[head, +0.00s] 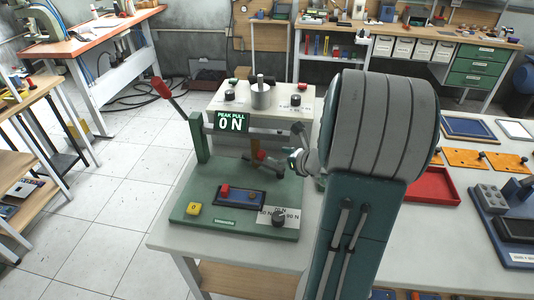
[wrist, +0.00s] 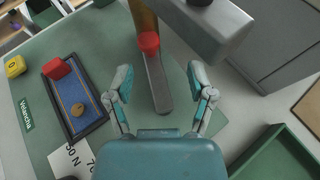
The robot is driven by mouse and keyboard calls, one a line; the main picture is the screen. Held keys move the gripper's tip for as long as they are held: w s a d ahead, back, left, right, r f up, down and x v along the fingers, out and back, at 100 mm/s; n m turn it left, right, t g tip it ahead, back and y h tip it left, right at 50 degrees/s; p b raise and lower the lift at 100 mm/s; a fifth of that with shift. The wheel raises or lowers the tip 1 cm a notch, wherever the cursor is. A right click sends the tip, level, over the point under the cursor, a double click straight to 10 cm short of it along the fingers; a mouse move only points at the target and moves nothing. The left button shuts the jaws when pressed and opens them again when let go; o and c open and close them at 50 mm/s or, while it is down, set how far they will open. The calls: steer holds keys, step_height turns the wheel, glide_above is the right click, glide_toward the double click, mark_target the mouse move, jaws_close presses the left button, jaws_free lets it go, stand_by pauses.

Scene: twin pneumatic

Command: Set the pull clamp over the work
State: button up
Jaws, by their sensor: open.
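A green test stand (head: 185,214) carries a grey crossbar (head: 232,133) with a "PEAK PULL 0 N" display (head: 231,122). Below the bar, a brass-coloured upright (wrist: 143,18) stands beside a grey lever (wrist: 157,85) with a red knob (wrist: 148,42). I take this to be the pull clamp, but cannot be certain. My gripper (wrist: 159,84) is open, with its fingers on either side of the lever's near end; contact cannot be told. A blue-lined tray (wrist: 72,88) on the stand holds a red block (wrist: 56,68) and a small brown round piece (wrist: 78,110).
A red-tipped hand lever (head: 157,88) rises at the stand's left. A pale control box (head: 225,101) is behind. A red tray (head: 434,186) lies to the right of my arm.

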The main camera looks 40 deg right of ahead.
mark_target(263, 154)
steer(key=w+a, duration=0.1)
steer(key=w+f, duration=0.1)
steer(key=w, duration=0.1)
steer(key=w+a, duration=0.1)
steer(key=shift+w+a+f, duration=0.15)
steer(key=shift+a+f, duration=0.05)
steer(key=shift+a, duration=0.1)
steer(key=shift+d+f, duration=0.1)
steer(key=shift+d, duration=0.6)
steer(key=shift+c, duration=1)
steer(key=c, duration=0.6)
steer(key=shift+a, duration=0.15)
jaws_close()
steer(key=shift+a, duration=0.25)
steer(key=shift+d, duration=0.1)
